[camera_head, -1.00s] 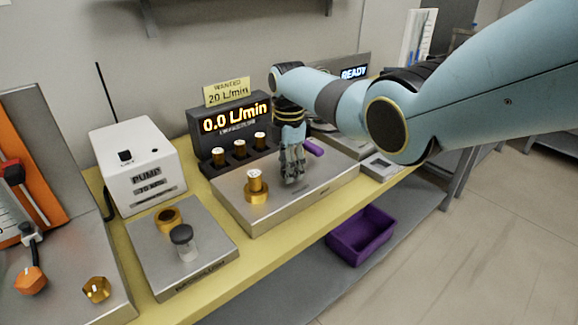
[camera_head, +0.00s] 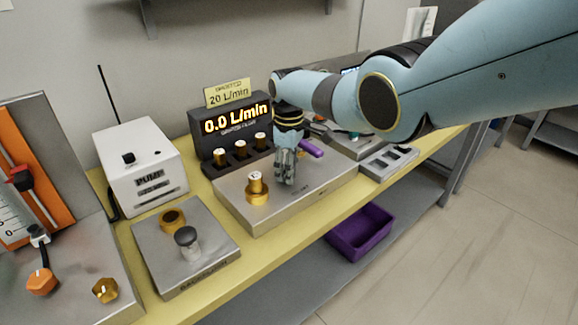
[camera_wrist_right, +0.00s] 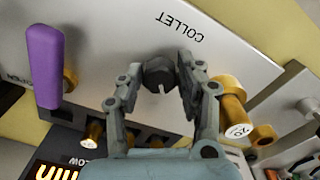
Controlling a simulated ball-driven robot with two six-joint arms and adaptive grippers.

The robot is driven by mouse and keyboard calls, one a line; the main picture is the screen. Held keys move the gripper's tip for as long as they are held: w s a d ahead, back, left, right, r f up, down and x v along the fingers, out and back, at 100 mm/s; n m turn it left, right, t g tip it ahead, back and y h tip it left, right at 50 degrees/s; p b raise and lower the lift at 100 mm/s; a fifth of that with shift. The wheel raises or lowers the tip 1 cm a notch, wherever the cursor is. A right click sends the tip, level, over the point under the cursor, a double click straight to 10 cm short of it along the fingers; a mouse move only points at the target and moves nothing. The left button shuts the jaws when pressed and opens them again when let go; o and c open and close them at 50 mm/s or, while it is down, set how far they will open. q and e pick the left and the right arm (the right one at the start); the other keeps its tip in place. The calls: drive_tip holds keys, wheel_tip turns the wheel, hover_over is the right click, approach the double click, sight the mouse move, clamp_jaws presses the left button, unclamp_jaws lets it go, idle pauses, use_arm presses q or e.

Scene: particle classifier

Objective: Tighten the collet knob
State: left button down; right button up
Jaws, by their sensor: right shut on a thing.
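The collet knob (camera_wrist_right: 158,72) is dark grey, with a pale slot mark. In the right wrist view it sits between the fingertips of my right gripper, beside the printed word COLLET. My right gripper (camera_wrist_right: 160,84) is shut on it, with one finger on each side. In the head view the right gripper (camera_head: 285,168) points down at the steel plate (camera_head: 318,190), and its fingers hide the knob. A brass holder with a brass cylinder (camera_head: 256,186) stands upright just left of the gripper. My left gripper is not in view.
A purple lever (camera_head: 311,148) lies right of the gripper, close by. Behind stands a dark display (camera_head: 236,120) reading 0.0 L/min, with several brass cylinders in front. A white pump (camera_head: 140,165) stands left. A purple bin (camera_head: 360,232) sits on the lower shelf.

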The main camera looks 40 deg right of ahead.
drive_tip(key=m, duration=0.6)
drive_tip(key=shift+m+p, duration=0.3)
drive_tip(key=shift+p, duration=0.1)
drive_tip(key=m, duration=0.6)
drive_tip(key=shift+a, duration=0.1)
drive_tip(key=m, duration=0.6)
drive_tip(key=shift+w+m, duration=0.1)
drive_tip(key=shift+m, duration=0.3)
drive_tip(key=m, duration=0.5)
drive_tip(key=shift+m, duration=0.3)
drive_tip(key=o, duration=1.1)
drive_tip(key=shift+a, duration=0.1)
drive_tip(key=shift+o, duration=0.2)
